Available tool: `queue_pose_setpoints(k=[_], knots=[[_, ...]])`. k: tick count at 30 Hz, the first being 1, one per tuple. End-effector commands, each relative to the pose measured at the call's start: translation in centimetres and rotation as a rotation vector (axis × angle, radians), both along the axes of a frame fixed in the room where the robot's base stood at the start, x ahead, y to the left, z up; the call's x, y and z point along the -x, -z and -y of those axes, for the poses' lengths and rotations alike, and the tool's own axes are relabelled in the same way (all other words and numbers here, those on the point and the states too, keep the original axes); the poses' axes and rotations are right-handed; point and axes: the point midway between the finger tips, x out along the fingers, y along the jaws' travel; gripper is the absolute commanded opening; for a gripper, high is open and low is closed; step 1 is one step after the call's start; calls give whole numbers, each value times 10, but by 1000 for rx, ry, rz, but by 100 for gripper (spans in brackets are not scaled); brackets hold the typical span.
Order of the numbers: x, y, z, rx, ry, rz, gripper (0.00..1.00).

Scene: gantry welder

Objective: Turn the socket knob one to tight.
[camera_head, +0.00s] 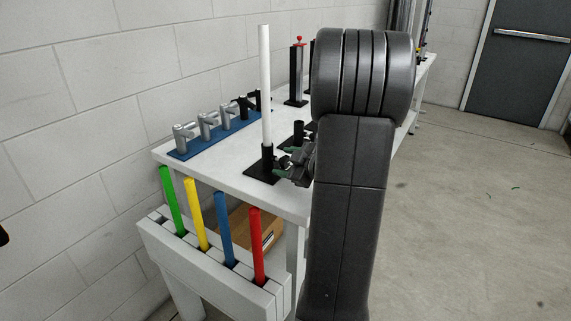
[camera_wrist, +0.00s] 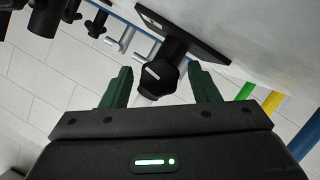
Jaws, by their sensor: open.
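A black socket (camera_head: 267,155) on a flat black base plate (camera_head: 261,172) stands on the near end of the white table, with a white rod (camera_head: 264,85) upright in it. In the wrist view its dark faceted knob (camera_wrist: 158,78) with a white line faces me, in front of the base plate (camera_wrist: 192,32). My gripper (camera_wrist: 162,88) is open, its two dark green fingers on either side of the knob with visible gaps. In the head view my gripper (camera_head: 283,162) is right beside the socket, and the knob is not clearly visible there.
Another black socket (camera_head: 298,131) stands behind, near my arm. A blue board (camera_head: 214,136) with several silver and black clamps lies along the wall side. A white rack (camera_head: 206,262) in front holds green, yellow, blue and red rods. Floor at right is clear.

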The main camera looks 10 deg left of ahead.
Motion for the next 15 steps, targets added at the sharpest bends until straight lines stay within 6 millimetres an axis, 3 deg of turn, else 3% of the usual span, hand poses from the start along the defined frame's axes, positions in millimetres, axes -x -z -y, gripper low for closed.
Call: queue_pose_setpoints(k=[10, 15], knots=[[-2, 1, -2, 0, 1, 1, 53], [-2, 1, -2, 0, 1, 1, 20]])
